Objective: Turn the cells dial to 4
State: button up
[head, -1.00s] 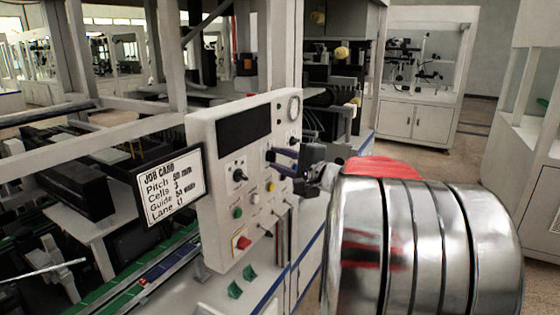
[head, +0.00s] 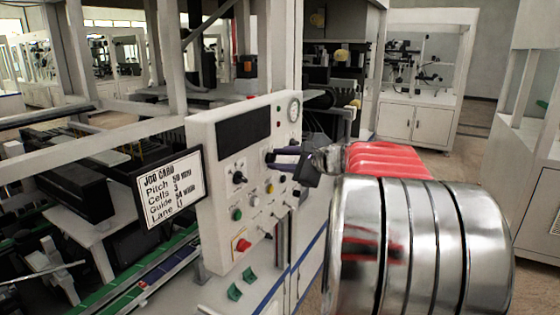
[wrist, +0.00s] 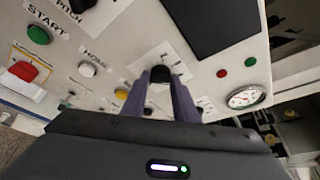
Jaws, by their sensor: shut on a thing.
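The white control panel (head: 215,222) stands upright and carries the dials and buttons. My gripper (head: 271,157) is at its right part, below the round gauge. In the wrist view my gripper (wrist: 160,82) has its two purple fingers on either side of a black knob (wrist: 160,72), shut on it. It appears to be the cells dial, but its label and pointer are mostly hidden by the fingers, so I cannot read its setting. Another black dial, the pitch dial (head: 239,177), sits to the left; it also shows in the wrist view (wrist: 82,4).
A job card (head: 172,188) hangs left of the panel; its small text seems to read Cells 3. The green start button (wrist: 38,35), a red button (wrist: 23,71), a white button (wrist: 88,70) and a yellow button (wrist: 121,95) lie near the dials. Dark screen (head: 244,128) above.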

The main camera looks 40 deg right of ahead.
jog(key=shift+f, duration=0.3)
jog(key=o, duration=0.7)
jog(key=shift+c, duration=0.2)
jog(key=o, duration=0.4)
jog(key=shift+r, duration=0.15)
jog(key=v, duration=1.3)
jog(key=shift+s+r, duration=0.2)
jog(key=shift+s, duration=0.15)
